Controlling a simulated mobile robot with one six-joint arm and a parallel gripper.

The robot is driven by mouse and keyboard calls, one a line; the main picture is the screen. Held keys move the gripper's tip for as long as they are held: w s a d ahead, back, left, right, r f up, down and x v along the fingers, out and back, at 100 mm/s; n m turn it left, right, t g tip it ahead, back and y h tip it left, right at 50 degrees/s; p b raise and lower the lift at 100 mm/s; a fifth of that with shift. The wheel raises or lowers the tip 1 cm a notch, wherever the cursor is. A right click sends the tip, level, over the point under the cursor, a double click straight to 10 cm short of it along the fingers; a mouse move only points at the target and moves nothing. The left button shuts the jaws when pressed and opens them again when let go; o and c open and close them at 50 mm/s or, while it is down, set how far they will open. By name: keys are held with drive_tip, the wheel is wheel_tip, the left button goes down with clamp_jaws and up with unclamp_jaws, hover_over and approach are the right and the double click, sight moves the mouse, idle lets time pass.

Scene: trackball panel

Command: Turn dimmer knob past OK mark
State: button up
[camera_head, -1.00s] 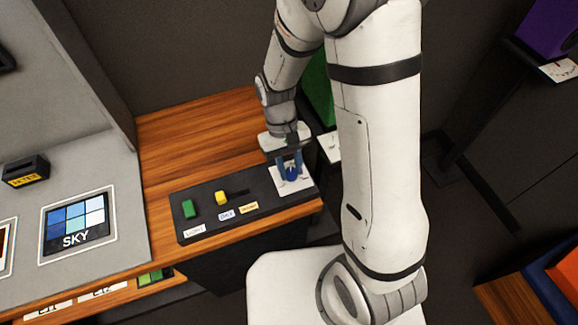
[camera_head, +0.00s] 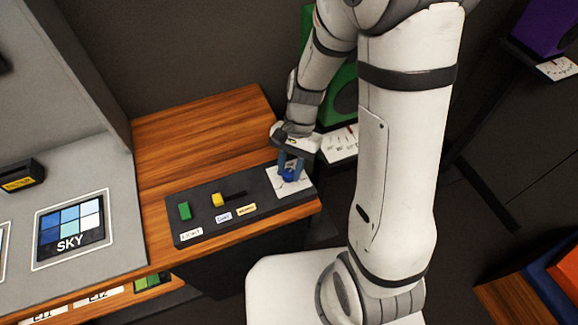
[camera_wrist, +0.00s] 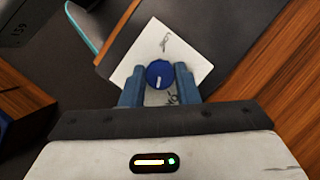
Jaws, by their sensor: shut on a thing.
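The blue dimmer knob (camera_head: 290,175) sits on a white plate (camera_head: 277,186) at the right end of the dark panel (camera_head: 207,221). In the wrist view the round knob (camera_wrist: 160,73) has a short white pointer line on the side toward my gripper. The white plate (camera_wrist: 143,57) bears a small dark mark beyond the knob and dark lettering on the near side, partly hidden and hard to read. My gripper (camera_wrist: 159,83) has its two blue fingers on either side of the knob, shut on it. In the head view my gripper (camera_head: 290,168) reaches down to the knob at a tilt.
The wooden desk (camera_head: 200,140) behind is clear. A green box (camera_head: 343,105) and a white dial card (camera_head: 340,144) are close behind my wrist.

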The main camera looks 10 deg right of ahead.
drive_tip(key=shift+m+t, duration=0.3)
drive_tip(key=shift+m, duration=0.3)
drive_tip(key=o, duration=1)
drive_tip(key=shift+r, duration=0.15)
drive_tip(key=v, duration=0.7)
drive_tip(key=shift+w+d+r, duration=0.1)
drive_tip(key=shift+w+d, duration=0.05)
drive_tip(key=shift+d, duration=0.05)
